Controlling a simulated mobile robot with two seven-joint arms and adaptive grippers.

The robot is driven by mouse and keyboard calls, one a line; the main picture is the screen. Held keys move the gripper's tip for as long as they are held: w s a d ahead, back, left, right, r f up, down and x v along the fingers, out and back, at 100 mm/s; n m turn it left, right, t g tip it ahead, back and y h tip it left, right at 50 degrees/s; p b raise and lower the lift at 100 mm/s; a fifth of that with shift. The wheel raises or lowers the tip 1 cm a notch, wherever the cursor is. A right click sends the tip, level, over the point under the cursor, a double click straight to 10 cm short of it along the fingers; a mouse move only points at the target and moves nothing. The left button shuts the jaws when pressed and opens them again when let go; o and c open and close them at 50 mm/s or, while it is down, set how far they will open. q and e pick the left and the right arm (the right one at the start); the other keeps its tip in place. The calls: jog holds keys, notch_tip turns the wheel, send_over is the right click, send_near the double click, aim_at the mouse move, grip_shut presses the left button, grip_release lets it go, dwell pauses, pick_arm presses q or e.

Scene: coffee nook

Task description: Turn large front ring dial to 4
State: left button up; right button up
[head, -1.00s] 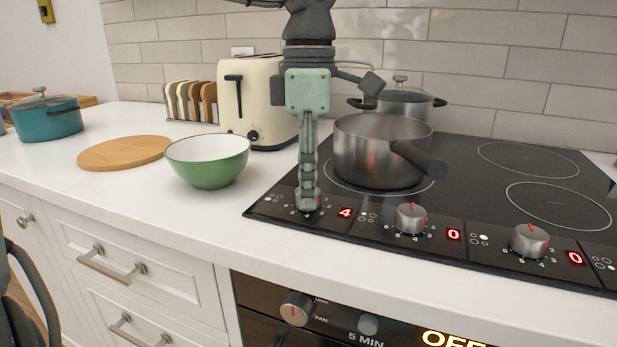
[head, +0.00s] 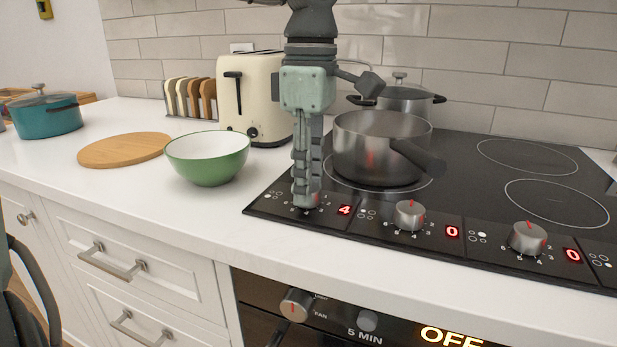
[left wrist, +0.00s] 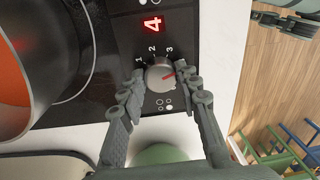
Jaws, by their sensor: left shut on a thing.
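The large front ring dial is the leftmost silver hob knob (head: 312,198), mostly hidden behind my fingers in the head view. In the left wrist view the dial (left wrist: 159,76) sits between my fingers, its red mark pointing right of the printed 3. The red display beside it reads 4 in the head view (head: 345,210) and the left wrist view (left wrist: 152,25). My left gripper (head: 307,203) points down over the dial and is shut on it; its fingertips (left wrist: 160,74) flank the knob.
A steel saucepan (head: 367,150) stands on the hob just behind my fingers, handle to the right. Two more knobs (head: 409,214) (head: 528,238) read 0. A green bowl (head: 208,165) stands left of the gripper, with a cream toaster (head: 262,100) behind. The counter front is clear.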

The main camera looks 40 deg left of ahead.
pick_arm(q)
jog(key=o, duration=1.2)
notch_tip(320, 180, up, 12)
jog(key=shift+w, duration=0.3)
jog(key=shift+a, duration=0.1)
